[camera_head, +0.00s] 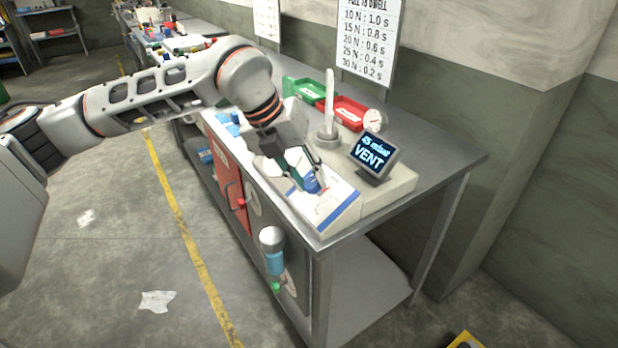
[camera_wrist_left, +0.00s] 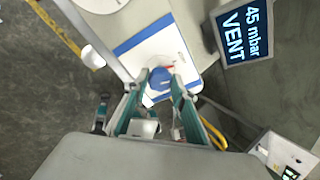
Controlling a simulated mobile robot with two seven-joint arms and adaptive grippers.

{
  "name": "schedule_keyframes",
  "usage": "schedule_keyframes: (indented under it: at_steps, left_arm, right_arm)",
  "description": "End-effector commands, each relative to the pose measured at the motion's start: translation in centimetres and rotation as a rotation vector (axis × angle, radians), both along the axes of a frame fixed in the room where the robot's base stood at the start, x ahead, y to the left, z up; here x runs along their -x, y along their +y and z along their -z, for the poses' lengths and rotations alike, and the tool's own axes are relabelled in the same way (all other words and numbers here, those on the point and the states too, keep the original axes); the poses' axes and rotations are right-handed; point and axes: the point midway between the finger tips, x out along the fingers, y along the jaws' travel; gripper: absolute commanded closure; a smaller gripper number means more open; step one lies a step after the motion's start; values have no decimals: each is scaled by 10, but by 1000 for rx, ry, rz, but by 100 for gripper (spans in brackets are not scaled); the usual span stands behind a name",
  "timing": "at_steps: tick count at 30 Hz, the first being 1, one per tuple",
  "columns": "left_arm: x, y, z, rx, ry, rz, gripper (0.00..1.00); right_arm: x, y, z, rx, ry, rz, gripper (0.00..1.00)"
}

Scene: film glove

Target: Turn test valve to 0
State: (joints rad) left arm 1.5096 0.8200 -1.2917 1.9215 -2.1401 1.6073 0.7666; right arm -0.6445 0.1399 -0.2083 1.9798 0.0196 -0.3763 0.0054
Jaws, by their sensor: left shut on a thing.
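The test valve is a blue knob (camera_head: 312,184) on a white panel with blue edging (camera_head: 337,205) at the front of the bench unit. My left gripper (camera_head: 303,174) reaches down onto the knob. In the left wrist view the knob (camera_wrist_left: 160,79) sits between the two teal-sided fingers of my left gripper (camera_wrist_left: 156,91), which are shut on it. A small red mark shows beside the knob, but the dial's figures are too small to read. A tilted display (camera_head: 375,154) reads "45 mbar VENT". My right gripper is not in view.
A white upright post (camera_head: 329,115), a round gauge (camera_head: 374,120), a red tray (camera_head: 350,112) and a green tray (camera_head: 304,91) stand behind the valve. A lamp-like grey and blue fitting (camera_head: 272,250) hangs on the bench front. The bench top's right end is clear.

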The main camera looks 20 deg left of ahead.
Motion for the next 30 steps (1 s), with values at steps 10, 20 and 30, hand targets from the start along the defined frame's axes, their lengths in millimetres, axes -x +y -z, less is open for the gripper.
schedule_keyframes:
  at_steps: [10,20,30]
  left_arm:
    - [0,1,0,86,64,-189,96]
    - [-1,1,-1,115,87,-253,96]
    - [-1,2,-1,118,89,-259,96]
  right_arm:
    - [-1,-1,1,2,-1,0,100]
    - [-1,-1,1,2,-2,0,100]
    - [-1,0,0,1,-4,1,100]
